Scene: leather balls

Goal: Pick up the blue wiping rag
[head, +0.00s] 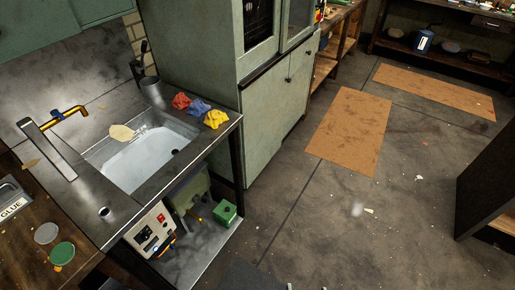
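The blue wiping rag (198,107) lies crumpled on the metal counter behind the sink's right end. It sits between a red rag (181,101) on its left and a yellow rag (216,118) on its right, close to both. My gripper cannot be made out in the head view, so its distance from the rag does not show.
The sink (150,158) with a yellow-handled tap (68,113) is in front of the rags. A dark metal cup (152,92) stands left of them. A tall green cabinet (270,110) rises just behind. Open floor (310,225) lies right of the counter.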

